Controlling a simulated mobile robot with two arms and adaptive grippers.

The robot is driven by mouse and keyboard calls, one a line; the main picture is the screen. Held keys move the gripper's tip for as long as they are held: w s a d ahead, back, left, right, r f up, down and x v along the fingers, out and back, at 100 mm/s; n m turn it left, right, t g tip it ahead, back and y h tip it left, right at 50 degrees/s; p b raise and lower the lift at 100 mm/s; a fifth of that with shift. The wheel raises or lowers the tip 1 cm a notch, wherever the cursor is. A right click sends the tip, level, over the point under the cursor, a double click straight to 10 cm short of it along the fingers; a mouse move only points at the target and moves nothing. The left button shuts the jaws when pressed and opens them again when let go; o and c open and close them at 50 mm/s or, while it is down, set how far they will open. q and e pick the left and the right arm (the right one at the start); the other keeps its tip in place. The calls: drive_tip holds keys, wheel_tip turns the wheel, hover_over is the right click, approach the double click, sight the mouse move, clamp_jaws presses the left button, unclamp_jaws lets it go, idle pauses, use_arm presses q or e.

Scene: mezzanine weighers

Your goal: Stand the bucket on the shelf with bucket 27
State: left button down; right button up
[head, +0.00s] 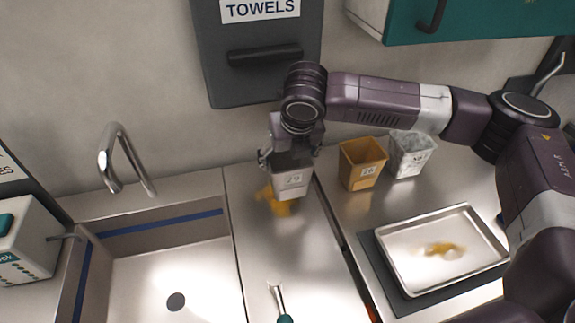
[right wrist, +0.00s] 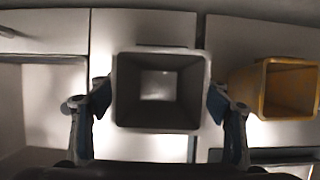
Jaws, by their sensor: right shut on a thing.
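In the right wrist view the bucket (right wrist: 158,118) sits upright between the two fingers (right wrist: 160,100) and looks empty inside. I cannot tell whether its base touches the counter. An orange bucket (head: 361,165) and a marbled grey-white bucket (head: 409,155) stand to its right; their labels are too small to read surely. No shelf is in view. My left gripper is not in view.
An orange patch (head: 279,204) lies on the counter below the held bucket. A metal tray (head: 400,272) lies at right with an orange smear. A sink (head: 160,265) with a tap (head: 113,165) is at left. A towel dispenser (head: 262,80) hangs behind.

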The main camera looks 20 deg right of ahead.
sight(287, 168)
wheel_tip(287, 168, down, 3)
drive_tip(key=shift+s+r+p, duration=0.1)
drive_tip(key=shift+r+p, duration=0.1)
drive_tip(key=shift+p, duration=0.1)
drive_tip(key=shift+w+f+p, duration=0.2)
drive_tip(key=shift+w+p, duration=0.05)
drive_tip(key=shift+p, duration=0.05)
drive_tip(key=shift+f, duration=0.25)
drive_tip(key=shift+f, duration=0.1)
drive_tip(key=o, duration=1.7)
